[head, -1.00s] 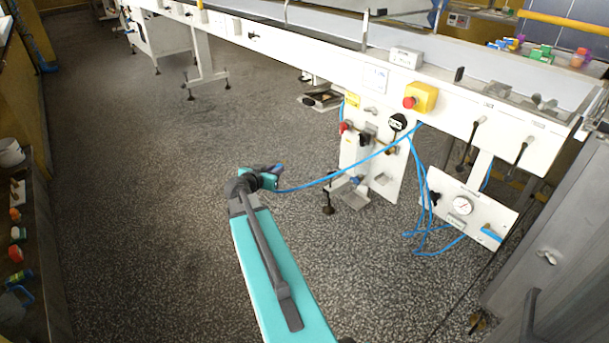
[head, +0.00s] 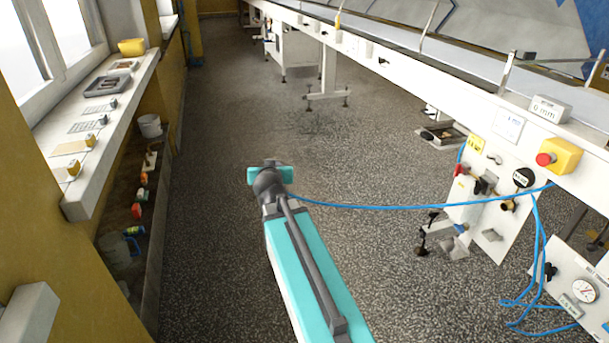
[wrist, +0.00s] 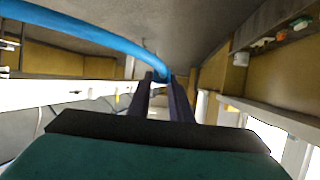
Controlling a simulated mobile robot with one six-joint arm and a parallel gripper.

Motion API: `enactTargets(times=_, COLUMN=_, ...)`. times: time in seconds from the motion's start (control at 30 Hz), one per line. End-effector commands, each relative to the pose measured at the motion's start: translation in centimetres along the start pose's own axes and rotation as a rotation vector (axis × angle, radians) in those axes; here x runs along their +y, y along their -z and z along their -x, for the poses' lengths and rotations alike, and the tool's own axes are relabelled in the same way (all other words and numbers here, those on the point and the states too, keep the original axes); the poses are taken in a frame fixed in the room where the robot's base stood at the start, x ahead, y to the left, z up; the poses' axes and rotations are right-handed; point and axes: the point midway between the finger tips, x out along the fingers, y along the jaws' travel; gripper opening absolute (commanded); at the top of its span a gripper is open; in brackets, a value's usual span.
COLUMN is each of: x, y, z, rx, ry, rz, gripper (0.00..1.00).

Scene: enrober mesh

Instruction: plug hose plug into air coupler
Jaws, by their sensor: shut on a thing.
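My gripper (wrist: 164,82) is shut at the end of the blue hose (wrist: 110,40) in the wrist view. The hose plug itself is hidden between the dark fingers. In the head view, my wrist covers the fingers, and the blue hose (head: 400,207) runs from there across the open floor to the white machine panel (head: 487,235) at right. Small fittings sit on this panel, among them a brass-coloured one (head: 508,205). I cannot tell for sure which fitting is the air coupler. My gripper is well to the left of the panel, touching nothing else.
The hose hangs in loops beside a gauge panel (head: 570,280) at right. A long white conveyor frame (head: 400,68) runs along the right. A yellow box with a red button (head: 558,157) is on it. Speckled floor between is free.

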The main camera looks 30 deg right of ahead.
Motion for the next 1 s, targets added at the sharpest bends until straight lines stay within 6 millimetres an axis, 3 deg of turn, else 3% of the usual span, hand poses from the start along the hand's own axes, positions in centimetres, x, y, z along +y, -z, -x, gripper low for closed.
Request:
enactTargets(times=0.03, x=-2.0, y=0.7, z=0.8, rx=0.004, ry=0.041, rz=0.015, gripper=0.00)
enactTargets(times=0.2, x=-7.9, y=2.6, z=3.3, rx=0.004, ry=0.168, rz=0.066, gripper=0.00)
enactTargets(times=0.5, x=-17.1, y=5.5, z=8.7, rx=0.004, ry=0.371, rz=0.152, gripper=0.00)
enactTargets(times=0.7, x=-20.3, y=6.5, z=11.0, rx=0.001, ry=0.445, rz=0.185, gripper=0.00)
enactTargets(times=1.0, x=-20.9, y=6.7, z=11.6, rx=-0.001, ry=0.461, rz=0.193, gripper=0.00)
